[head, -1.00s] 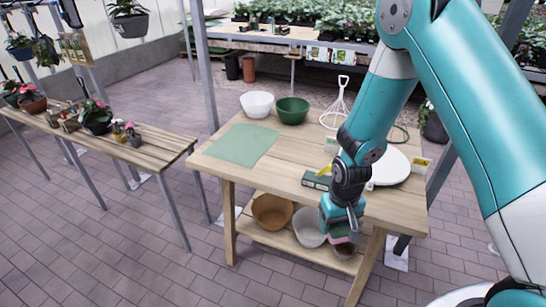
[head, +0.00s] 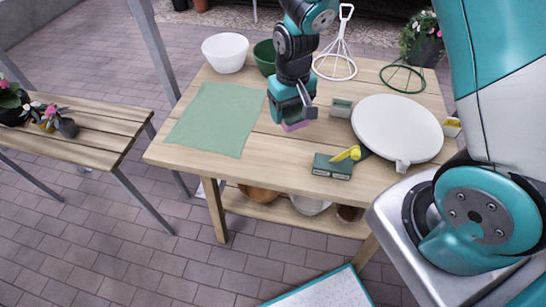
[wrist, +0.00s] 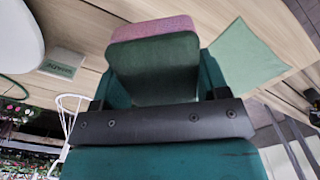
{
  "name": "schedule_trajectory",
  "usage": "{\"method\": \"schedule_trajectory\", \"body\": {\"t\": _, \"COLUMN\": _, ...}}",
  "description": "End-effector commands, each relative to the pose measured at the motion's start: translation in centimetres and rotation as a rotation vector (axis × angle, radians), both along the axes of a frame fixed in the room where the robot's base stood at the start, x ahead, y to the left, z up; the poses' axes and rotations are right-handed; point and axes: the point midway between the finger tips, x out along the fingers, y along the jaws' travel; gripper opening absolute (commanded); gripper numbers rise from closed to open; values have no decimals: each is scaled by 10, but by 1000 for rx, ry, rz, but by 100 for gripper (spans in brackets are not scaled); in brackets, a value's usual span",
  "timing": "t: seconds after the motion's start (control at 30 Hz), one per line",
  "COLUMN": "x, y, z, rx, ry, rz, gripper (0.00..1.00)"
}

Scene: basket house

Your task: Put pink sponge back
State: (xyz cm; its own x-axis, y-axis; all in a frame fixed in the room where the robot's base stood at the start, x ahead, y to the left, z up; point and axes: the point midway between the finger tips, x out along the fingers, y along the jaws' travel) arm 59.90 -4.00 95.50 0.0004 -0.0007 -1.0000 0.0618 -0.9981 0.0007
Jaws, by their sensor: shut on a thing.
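The sponge is pink on one face, and its pink part (head: 295,126) shows just under my gripper (head: 293,108) in the head view. In the wrist view my gripper (wrist: 158,95) is shut on the sponge, whose pink layer (wrist: 155,28) lies beyond a dark green layer (wrist: 155,70). The gripper is over the middle of the wooden tabletop (head: 225,165), right of the green mat (head: 217,118). I cannot tell whether the sponge touches the wood.
A green box (head: 332,168) with a yellow item, a small grey-green block (head: 341,107) and a white round turntable (head: 397,128) stand to the right. A white bowl (head: 225,52), a green bowl (head: 264,58) and a white wire stand (head: 335,62) are at the back.

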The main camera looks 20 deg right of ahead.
Motion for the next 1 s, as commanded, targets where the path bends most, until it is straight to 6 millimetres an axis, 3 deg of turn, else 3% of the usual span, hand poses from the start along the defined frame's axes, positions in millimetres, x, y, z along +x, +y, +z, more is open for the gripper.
{"method": "schedule_trajectory", "body": {"t": 0.1, "x": 1, "y": 21, "z": 21, "rx": 2, "ry": -12, "rz": 46, "gripper": 46}}
{"method": "schedule_trajectory", "body": {"t": 0.23, "x": -8, "y": 35, "z": 51, "rx": 1, "ry": -9, "rz": 79, "gripper": 46}}
{"method": "schedule_trajectory", "body": {"t": 0.4, "x": -17, "y": 41, "z": 64, "rx": -2, "ry": 2, "rz": 96, "gripper": 46}}
{"method": "schedule_trajectory", "body": {"t": 0.47, "x": -18, "y": 41, "z": 56, "rx": -2, "ry": 7, "rz": 97, "gripper": 46}}
{"method": "schedule_trajectory", "body": {"t": 0.8, "x": -18, "y": 39, "z": -37, "rx": -4, "ry": 10, "rz": 95, "gripper": 46}}
{"method": "schedule_trajectory", "body": {"t": 1.0, "x": -18, "y": 40, "z": -78, "rx": -2, "ry": 5, "rz": 95, "gripper": 46}}
